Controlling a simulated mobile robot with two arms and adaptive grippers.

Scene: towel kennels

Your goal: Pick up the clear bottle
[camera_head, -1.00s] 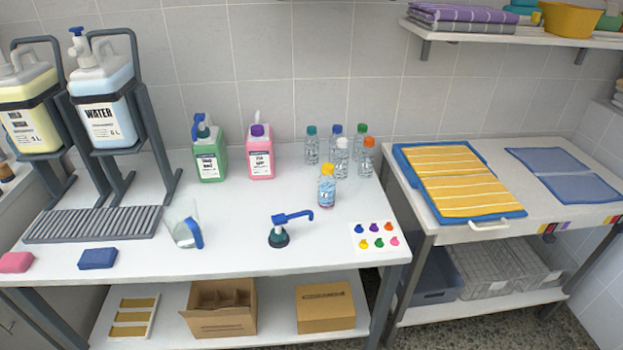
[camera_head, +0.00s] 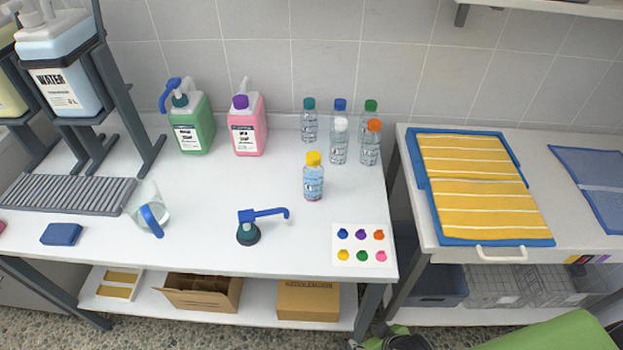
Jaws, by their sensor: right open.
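Several clear bottles stand upright in a group at the back of the white table: a teal-capped bottle (camera_head: 309,126), a blue-capped bottle (camera_head: 340,112), a green-capped bottle (camera_head: 370,113), a white-capped bottle (camera_head: 339,148) and an orange-capped bottle (camera_head: 371,148). The blue- and green-capped ones are partly hidden behind the front two. A yellow-capped bottle (camera_head: 313,183) with a blue label stands apart, nearer the front. My right gripper (camera_head: 392,338) is open at the bottom edge, below the table front and far from the bottles. It is partly cut off. My left gripper is not in view.
Green (camera_head: 191,125) and pink (camera_head: 247,129) jugs stand at the back. A side table (camera_head: 468,252) with a yellow-striped towel (camera_head: 480,190) is on the right.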

